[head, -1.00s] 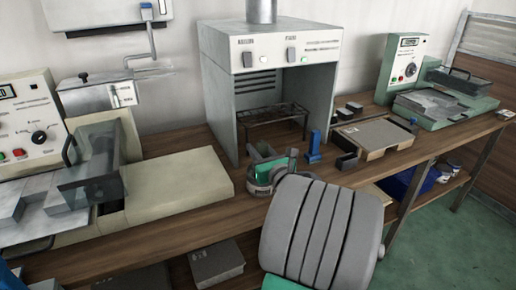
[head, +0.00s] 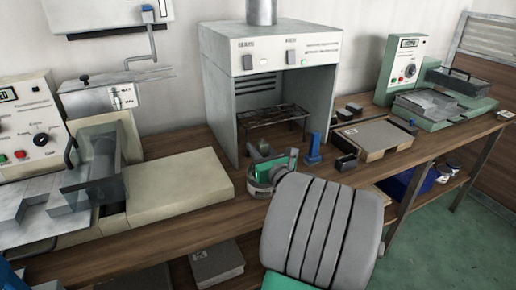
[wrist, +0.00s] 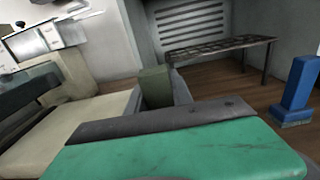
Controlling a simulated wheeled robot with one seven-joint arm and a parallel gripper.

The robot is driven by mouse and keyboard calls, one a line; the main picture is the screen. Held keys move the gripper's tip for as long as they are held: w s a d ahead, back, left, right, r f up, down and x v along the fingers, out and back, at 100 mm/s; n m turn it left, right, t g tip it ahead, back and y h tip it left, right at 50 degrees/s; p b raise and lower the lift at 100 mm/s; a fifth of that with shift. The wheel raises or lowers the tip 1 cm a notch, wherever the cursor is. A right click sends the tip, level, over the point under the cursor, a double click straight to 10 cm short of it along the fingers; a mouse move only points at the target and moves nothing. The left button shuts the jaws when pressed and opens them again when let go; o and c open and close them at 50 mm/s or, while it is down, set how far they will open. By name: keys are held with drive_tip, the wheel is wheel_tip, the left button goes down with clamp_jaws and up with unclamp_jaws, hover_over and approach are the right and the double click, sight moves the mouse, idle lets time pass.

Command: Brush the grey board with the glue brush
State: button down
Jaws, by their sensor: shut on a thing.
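My gripper (head: 264,168) is over the bench in front of the fume hood, with its green and grey hand also across the bottom of the wrist view (wrist: 180,152). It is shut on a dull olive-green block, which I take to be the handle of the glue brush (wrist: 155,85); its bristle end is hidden. The same block shows small in the head view (head: 264,149). The grey board (head: 376,135) appears to be the flat grey sheet in a shallow brown-edged tray, right of my gripper and apart from it.
A blue upright piece (head: 314,149) and a small dark open box (head: 346,162) stand between my gripper and the tray. The fume hood (head: 270,50) holds a wire rack (head: 272,115). A cream machine (head: 165,185) is left; a green machine (head: 445,105) is right.

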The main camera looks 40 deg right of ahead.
wheel_tip(320, 180, up, 8)
drive_tip(key=p, duration=0.9)
drive_tip(key=shift+r, duration=0.1)
